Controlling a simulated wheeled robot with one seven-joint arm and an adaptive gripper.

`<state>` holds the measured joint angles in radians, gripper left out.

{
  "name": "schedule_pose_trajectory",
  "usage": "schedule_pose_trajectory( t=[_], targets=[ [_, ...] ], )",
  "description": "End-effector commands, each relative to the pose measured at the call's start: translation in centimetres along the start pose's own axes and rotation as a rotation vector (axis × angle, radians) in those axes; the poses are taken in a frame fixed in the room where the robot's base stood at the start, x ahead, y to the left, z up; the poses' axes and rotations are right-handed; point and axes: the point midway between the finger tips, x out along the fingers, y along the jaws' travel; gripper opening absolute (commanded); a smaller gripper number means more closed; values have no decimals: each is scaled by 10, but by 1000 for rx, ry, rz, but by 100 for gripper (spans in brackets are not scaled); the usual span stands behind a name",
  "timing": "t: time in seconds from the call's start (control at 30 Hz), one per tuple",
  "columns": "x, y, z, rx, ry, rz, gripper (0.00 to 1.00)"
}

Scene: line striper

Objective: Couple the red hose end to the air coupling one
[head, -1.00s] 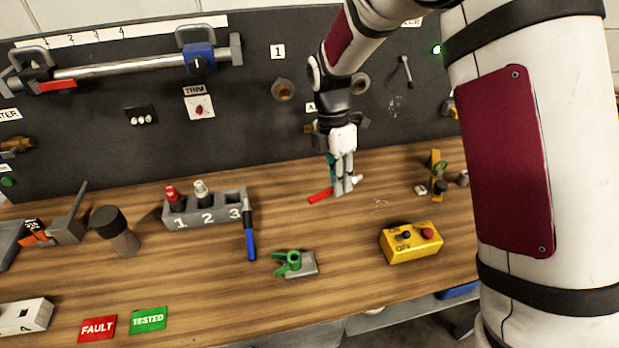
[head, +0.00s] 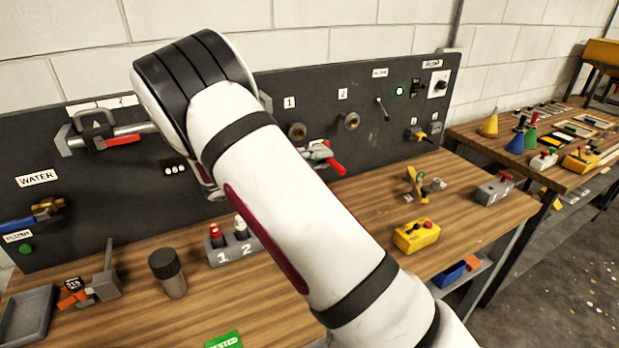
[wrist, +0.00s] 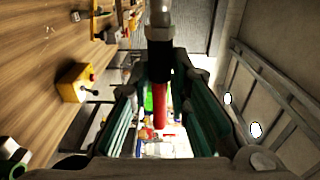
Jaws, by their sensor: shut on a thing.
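The red hose end (wrist: 160,112) shows in the wrist view with a black collar and a metal end at the top of the picture. My gripper (wrist: 162,85) is shut on it, with teal fingers on both sides. In the head view my gripper (head: 315,153) is close in front of the dark panel, and the red hose end (head: 335,166) sticks out to its right, tilted down. I cannot tell whether the hose end touches anything.
Round fittings under sign 1 (head: 297,131) and sign 2 (head: 351,121) are on the panel (head: 270,90). A yellow switch box (head: 416,236), a numbered block (head: 232,250) and a dark-capped cylinder (head: 168,273) stand on the bench (head: 365,205). My arm crosses the middle of the view.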

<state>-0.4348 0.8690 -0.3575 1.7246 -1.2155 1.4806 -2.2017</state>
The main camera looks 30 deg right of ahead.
Motion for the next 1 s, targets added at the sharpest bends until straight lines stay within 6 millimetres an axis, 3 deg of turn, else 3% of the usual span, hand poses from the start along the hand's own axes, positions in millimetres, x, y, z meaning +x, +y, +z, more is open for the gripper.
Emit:
schedule_pose_trajectory(
  t=[0.6,1.0],
  targets=[
    [-1,0,46,3,-3,-6,0],
    [-2,-2,59,2,-3,-5,0]
  ],
)
